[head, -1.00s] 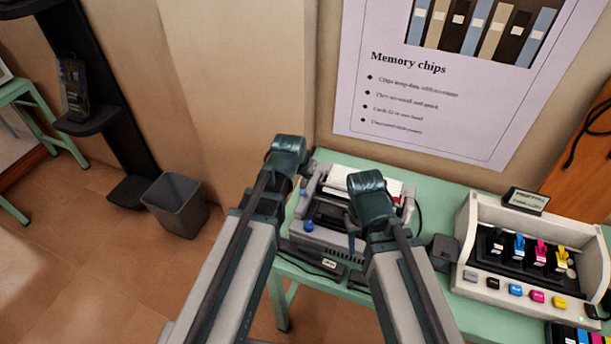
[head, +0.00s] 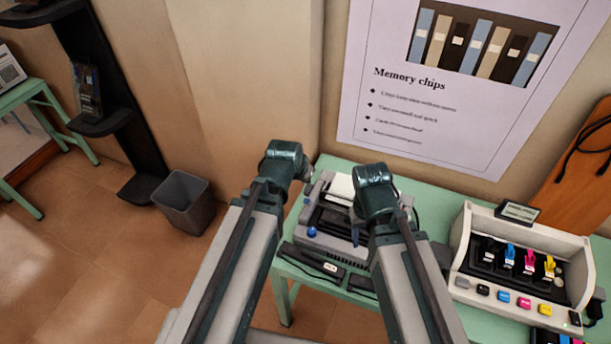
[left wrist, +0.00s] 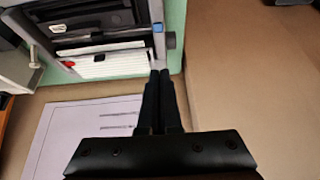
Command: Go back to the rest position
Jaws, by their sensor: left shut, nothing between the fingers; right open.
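My left arm reaches up the middle of the head view, its wrist beside the left edge of a grey printer.
A cream stand (head: 462,240) with several coloured ink pieces and buttons is at the right of the table. A poster (head: 400,140) hangs behind. A grey bin (head: 183,205) and black shelf post (head: 130,140) stand left. The floor (head: 100,270) at lower left is clear.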

